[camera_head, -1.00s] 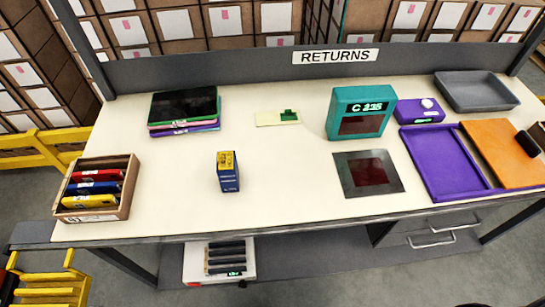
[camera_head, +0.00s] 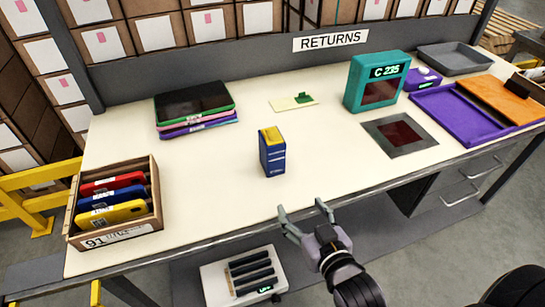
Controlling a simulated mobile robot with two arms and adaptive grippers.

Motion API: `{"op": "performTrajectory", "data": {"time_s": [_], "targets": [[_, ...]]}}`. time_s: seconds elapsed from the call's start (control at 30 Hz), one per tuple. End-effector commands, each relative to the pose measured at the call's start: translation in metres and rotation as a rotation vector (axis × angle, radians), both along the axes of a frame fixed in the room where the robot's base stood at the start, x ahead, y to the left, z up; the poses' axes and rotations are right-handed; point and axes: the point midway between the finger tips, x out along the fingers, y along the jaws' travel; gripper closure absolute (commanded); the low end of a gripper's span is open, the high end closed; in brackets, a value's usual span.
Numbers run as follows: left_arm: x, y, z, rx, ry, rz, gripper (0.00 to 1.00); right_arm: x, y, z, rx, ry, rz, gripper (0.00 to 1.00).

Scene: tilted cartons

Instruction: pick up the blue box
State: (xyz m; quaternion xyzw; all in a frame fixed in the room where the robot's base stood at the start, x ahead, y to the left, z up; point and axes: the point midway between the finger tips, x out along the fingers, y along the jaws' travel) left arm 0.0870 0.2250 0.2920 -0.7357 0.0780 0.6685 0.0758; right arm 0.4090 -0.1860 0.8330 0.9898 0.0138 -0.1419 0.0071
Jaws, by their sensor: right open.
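The blue box (camera_head: 272,158) stands upright on the cream table, left of its middle. It is small, with a yellow top and pale markings on its side. My right gripper (camera_head: 302,220) is at the table's front edge, below and right of the blue box in the head view. Its fingers are spread, with nothing between them, and it is apart from the box. My left gripper is not in view.
A wooden crate (camera_head: 147,222) with red, blue and yellow cases stands at the left. A stack of tablets (camera_head: 195,108) lies behind. A teal C 235 device (camera_head: 355,83), a dark-glass plate (camera_head: 376,120) and a purple tray (camera_head: 445,128) occupy the right. Table around the box is clear.

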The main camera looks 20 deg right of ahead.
Motion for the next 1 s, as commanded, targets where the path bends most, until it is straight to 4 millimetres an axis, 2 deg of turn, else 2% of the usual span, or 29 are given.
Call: {"op": "performTrajectory", "data": {"time_s": [0.1, 0.2, 0.3, 0.47, 0.8, 1.0], "targets": [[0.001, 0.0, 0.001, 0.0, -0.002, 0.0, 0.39, 0.003, 0.002, 0.036, 0.013, -0.146, -0.003, 0.35], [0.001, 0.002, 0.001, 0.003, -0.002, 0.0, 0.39, 0.004, 0.003, 0.058, 0.018, -0.234, -0.002, 0.35], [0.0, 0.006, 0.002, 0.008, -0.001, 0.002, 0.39, 0.007, 0.004, 0.069, 0.019, -0.28, -0.001, 0.35], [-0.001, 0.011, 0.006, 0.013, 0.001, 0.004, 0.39, 0.029, 0.005, 0.074, 0.02, -0.293, 0.0, 0.35], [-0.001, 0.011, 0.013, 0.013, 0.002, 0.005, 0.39, 0.097, 0.007, 0.072, 0.02, -0.289, 0.0, 0.35], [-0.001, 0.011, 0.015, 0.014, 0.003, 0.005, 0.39, 0.122, 0.008, 0.071, 0.02, -0.287, 0.0, 0.35]]}}
